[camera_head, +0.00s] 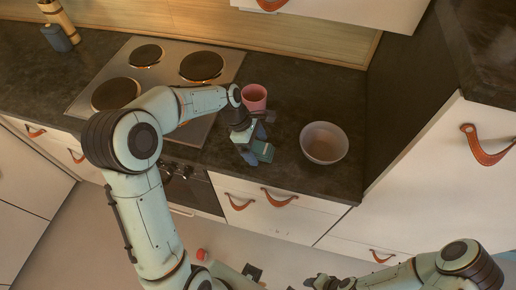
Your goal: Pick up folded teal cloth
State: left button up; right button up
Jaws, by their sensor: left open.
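A folded teal cloth (263,152) lies on the dark countertop near its front edge, between the stove and a bowl. My left gripper (252,152) is open and points down at the cloth, partly hiding its left side. I cannot tell whether the fingers touch the cloth.
A pink cup (254,97) stands just behind my left wrist. A pale bowl (324,143) sits to the right of the cloth. A stove (172,72) is at the left. A tall cabinet (440,170) with leather pulls bounds the right. The counter behind the bowl is clear.

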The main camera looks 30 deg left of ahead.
aim_at(256, 146)
pick_arm(q)
jog(key=c, duration=1)
jog(key=shift+r, duration=0.1)
jog(key=shift+c, duration=0.2)
notch_tip(256, 146, up, 20)
jog(key=p, duration=0.3)
jog(key=shift+r, duration=0.15)
pick_arm(e)
jog(key=w+r, duration=0.3)
jog(key=r, duration=0.1)
jog(key=shift+w, duration=0.25)
